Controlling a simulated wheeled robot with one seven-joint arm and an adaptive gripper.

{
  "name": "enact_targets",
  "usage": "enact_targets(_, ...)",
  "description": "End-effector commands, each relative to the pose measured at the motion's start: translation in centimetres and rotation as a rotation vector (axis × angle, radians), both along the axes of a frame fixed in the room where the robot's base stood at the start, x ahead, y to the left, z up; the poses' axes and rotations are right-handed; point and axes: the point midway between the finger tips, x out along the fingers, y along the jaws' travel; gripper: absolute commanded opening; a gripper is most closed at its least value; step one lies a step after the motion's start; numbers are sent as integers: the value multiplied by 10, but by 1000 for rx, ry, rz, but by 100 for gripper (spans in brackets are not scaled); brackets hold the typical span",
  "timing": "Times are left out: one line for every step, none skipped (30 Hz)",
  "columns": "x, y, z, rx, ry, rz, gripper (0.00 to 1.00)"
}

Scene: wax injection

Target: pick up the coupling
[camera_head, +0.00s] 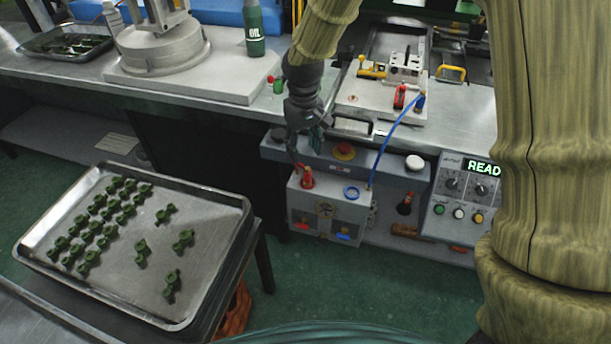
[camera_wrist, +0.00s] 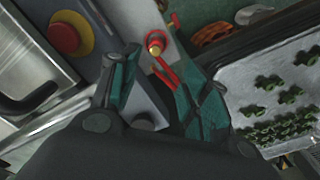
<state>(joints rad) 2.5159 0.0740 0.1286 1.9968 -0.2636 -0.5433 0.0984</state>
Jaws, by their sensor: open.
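A red coupling (camera_head: 307,179) with a brass-coloured end stands on the top of a grey box (camera_head: 327,210). In the wrist view the brass end (camera_wrist: 154,48) shows inside a red ring, with thin red parts running from it toward the right finger. My gripper (camera_head: 306,146) points down just above the red coupling, its dark green fingers apart. In the wrist view my gripper (camera_wrist: 158,85) is open, with the red parts close to its right finger; I cannot tell whether they touch. The coupling's lower part is hidden.
A red emergency button (camera_head: 344,151) sits behind. A tray (camera_head: 200,308) of green parts stands left; a control panel (camera_head: 460,195) stands right.

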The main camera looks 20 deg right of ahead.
Motion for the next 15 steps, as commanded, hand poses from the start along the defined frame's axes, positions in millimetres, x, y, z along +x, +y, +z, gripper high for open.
enact_targets(-1, -1, -3, 0, 2, -1, 46)
enact_targets(-1, -1, -5, -1, 3, -2, 46)
enact_targets(-1, -2, -9, -1, 3, -2, 46)
enact_targets(-1, -2, -13, -1, 3, -2, 46)
enact_targets(-1, -2, -16, -1, 3, -2, 46)
enact_targets(-1, -2, -21, -1, 3, -2, 46)
enact_targets(-2, -2, -25, -1, 4, -2, 46)
enact_targets(-2, -2, -30, -1, 4, -2, 46)
enact_targets(-1, -2, -35, -1, 3, -1, 46)
enact_targets(-1, -2, -39, -1, 3, -1, 46)
enact_targets(-1, -2, -43, -1, 3, -1, 46)
enact_targets(-1, -2, -47, -1, 3, -1, 46)
enact_targets(-1, -2, -50, 0, 2, -1, 46)
enact_targets(-1, -2, -52, 0, 1, -1, 46)
enact_targets(-1, -2, -53, 0, 0, -1, 46)
